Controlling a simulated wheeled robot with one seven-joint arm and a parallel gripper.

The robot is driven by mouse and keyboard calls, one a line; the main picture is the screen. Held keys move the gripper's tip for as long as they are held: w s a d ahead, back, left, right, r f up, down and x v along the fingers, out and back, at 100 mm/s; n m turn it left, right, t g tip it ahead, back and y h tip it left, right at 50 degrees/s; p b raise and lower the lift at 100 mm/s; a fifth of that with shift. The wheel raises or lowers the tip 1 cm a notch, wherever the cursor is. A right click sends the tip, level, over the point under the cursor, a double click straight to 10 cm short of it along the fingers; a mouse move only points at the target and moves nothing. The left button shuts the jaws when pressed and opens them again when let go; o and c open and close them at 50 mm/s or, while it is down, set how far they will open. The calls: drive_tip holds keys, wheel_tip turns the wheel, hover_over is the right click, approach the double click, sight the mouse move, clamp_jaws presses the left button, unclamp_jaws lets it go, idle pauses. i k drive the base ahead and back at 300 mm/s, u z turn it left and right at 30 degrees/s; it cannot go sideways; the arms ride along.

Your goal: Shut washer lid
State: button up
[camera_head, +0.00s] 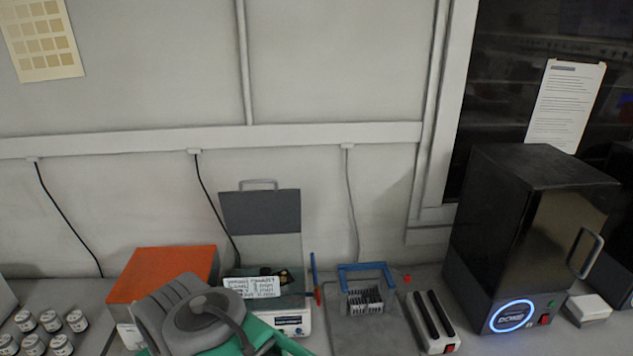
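The washer (296,322) stands on the bench at the lower middle, with a white front and a small display. Its grey lid (261,211) stands open and upright at the back, with a bar handle (258,183) on its top edge. A handwritten label (255,287) and some dark items show at the basin opening. Grey and green links of my arm rise from the bottom edge and cover the washer's lower left. I cannot see my gripper's fingers.
An orange-topped box (165,272) stands left of the washer. Right of it are a blue-handled rack (363,298), a white block with black slots (432,325) and a black machine (525,235). Several jars (50,321) stand far left. Cables hang behind.

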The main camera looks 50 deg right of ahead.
sight(258, 212)
drive_tip(key=z, duration=2.5)
drive_tip(key=k, duration=0.95)
drive_tip(key=u, duration=0.95)
drive_tip(key=i, duration=0.95)
